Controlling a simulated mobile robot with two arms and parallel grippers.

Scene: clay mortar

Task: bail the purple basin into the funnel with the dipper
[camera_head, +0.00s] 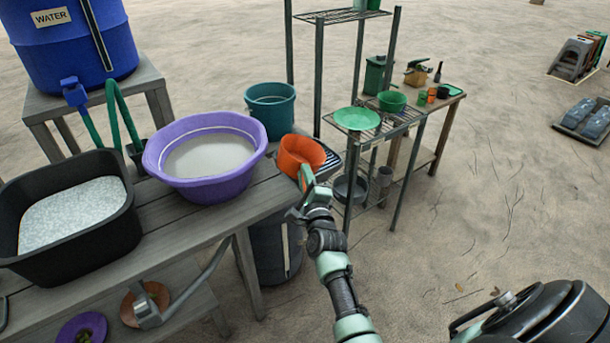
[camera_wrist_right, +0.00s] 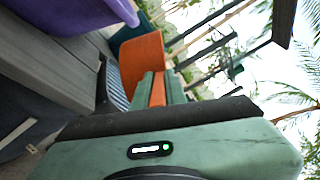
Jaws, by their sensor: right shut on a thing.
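The purple basin (camera_head: 210,160) stands on the wooden bench and holds greyish water; its edge shows at the top left of the right wrist view (camera_wrist_right: 75,12). My right gripper (camera_head: 306,184) is shut on the handle of the orange dipper (camera_head: 300,153). The dipper is right of the basin, past the bench end. In the right wrist view the orange dipper (camera_wrist_right: 142,58) rises beyond the fingers (camera_wrist_right: 158,90). I cannot tell from here whether the dipper holds water. I cannot clearly make out a funnel; the area under the dipper is partly hidden. My left gripper is out of view.
A black tub (camera_head: 75,243) with pale contents stands left of the basin. A teal bucket (camera_head: 270,105) is behind the dipper. A dark bin (camera_head: 275,250) stands below the bench end. A metal rack with a green pan (camera_head: 357,118) is at right. Open sand lies farther right.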

